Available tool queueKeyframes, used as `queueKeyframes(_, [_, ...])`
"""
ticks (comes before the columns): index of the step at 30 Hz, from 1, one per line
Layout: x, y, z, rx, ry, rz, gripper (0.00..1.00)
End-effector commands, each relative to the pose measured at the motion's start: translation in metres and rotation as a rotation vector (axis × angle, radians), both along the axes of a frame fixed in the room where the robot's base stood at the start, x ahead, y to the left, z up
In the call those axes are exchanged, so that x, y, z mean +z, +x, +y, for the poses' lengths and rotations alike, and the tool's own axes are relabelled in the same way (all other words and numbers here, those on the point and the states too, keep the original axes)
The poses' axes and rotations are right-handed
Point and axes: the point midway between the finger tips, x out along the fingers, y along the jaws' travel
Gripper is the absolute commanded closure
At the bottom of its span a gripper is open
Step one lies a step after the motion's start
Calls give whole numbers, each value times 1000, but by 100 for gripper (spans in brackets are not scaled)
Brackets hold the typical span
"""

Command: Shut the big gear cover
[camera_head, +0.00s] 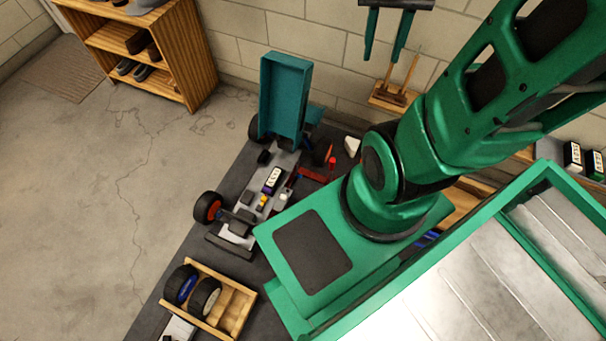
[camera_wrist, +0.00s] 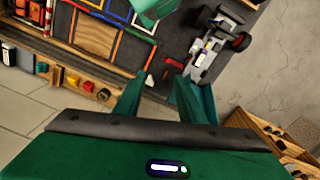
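The big gear cover (camera_head: 287,95) is a teal, tray-shaped panel at the far end of the racecar (camera_head: 262,185). In the head view it stands up, swung open, with its hollow side showing. My gripper (camera_head: 387,50) hangs to the right of the cover and apart from it, at the top of the head view. Its two green fingers are spread with nothing between them. The wrist view shows the open fingers (camera_wrist: 157,85), with the racecar (camera_wrist: 212,50) beyond. A teal part beside the right finger there looks like the cover, partly hidden.
A wooden shelf with shoes (camera_head: 185,50) stands by the block wall at upper left. A wooden box with wheels (camera_head: 235,310) sits near the car's front. My arm crosses the right side. A wooden rack (camera_head: 385,97) is near the wall behind the gripper.

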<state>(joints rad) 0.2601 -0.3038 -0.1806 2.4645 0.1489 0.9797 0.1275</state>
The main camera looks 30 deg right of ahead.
Motion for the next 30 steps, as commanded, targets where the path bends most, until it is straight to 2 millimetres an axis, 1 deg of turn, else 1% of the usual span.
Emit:
queueKeyframes(1, [-6, 15, -7, -26, -5, 13, 64])
queueKeyframes(3, [-14, 37, -16, -63, -11, 20, 64])
queueKeyframes(8, [-40, 83, -36, -148, -22, 34, 64])
queueKeyframes(12, [-71, 122, -53, -221, -24, 44, 64])
queueKeyframes(14, [-87, 138, -59, -252, -22, 48, 64])
queueKeyframes(18, [-128, 172, -73, -326, -12, 54, 64])
queueKeyframes(20, [-148, 186, -77, -357, -6, 57, 64])
queueKeyframes(23, [-183, 206, -85, -413, 7, 62, 64])
queueKeyframes(24, [-198, 213, -87, -436, 14, 64, 64])
queueKeyframes(26, [-221, 224, -91, -471, 24, 67, 64])
queueKeyframes(27, [-237, 230, -93, -495, 30, 68, 64])
queueKeyframes(29, [-262, 239, -96, -530, 43, 72, 64])
queueKeyframes(30, [-279, 244, -96, -556, 52, 73, 64])
